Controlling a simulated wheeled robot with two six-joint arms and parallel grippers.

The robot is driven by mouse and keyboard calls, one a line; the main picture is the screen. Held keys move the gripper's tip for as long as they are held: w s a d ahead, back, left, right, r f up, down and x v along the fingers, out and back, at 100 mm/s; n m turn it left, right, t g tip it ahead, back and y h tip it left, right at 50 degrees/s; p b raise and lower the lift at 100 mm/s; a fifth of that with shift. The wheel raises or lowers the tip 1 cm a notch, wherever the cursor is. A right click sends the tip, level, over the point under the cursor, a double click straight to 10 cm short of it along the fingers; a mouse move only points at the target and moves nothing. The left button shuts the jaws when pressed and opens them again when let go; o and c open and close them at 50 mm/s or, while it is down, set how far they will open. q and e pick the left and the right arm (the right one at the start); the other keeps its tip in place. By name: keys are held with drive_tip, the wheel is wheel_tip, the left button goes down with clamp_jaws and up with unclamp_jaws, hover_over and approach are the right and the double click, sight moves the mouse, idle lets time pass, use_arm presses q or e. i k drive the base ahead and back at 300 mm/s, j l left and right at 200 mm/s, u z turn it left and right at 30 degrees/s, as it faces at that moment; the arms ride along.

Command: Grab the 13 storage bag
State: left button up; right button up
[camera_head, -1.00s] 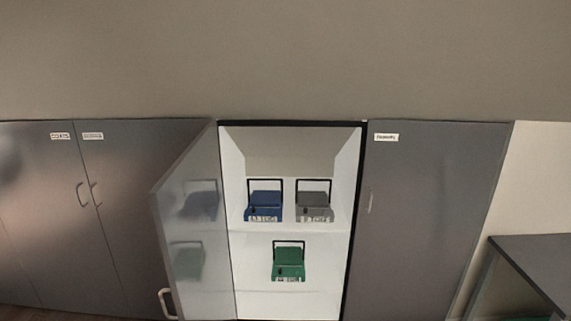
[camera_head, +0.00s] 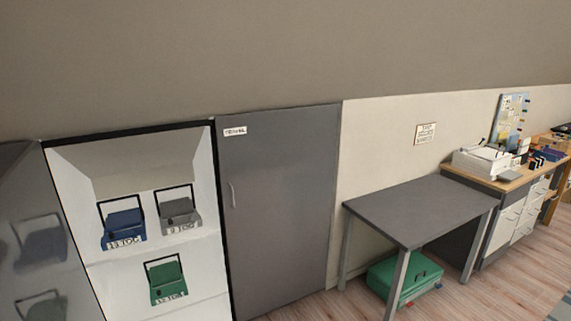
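Three storage bags with black handles stand in an open white cabinet (camera_head: 75,185) at the left. A blue bag (camera_head: 124,224) is on the upper shelf, with a grey bag (camera_head: 178,212) to its right. A green bag (camera_head: 167,281) is on the shelf below. Neither of my grippers is in view.
The open cabinet door (camera_head: 35,245) stands at the left edge. A shut grey cabinet (camera_head: 275,220) is beside the opening. A grey table (camera_head: 420,207) stands right of it, with a green case (camera_head: 382,280) beneath. Wood floor shows at the lower right.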

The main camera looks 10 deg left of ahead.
sight(123, 238)
drive_tip(key=k+j+u, duration=0.1)
drive_tip(key=j, duration=0.25)
drive_tip(key=k+j+u, duration=0.15)
drive_tip(key=j, duration=0.25)
drive_tip(key=k+j+u, duration=0.1)
drive_tip(key=k+j, duration=0.15)
drive_tip(key=j, duration=0.15)
drive_tip(key=k+j+u, duration=0.1)
drive_tip(key=j, duration=0.3)
drive_tip(key=k+j+u, duration=0.15)
drive_tip(key=j, duration=0.25)
drive_tip(key=k+j+u, duration=0.1)
drive_tip(key=j, duration=0.35)
drive_tip(key=i+l, duration=0.3)
drive_tip(key=l, duration=0.15)
drive_tip(key=i+l, duration=0.35)
drive_tip(key=l, duration=0.15)
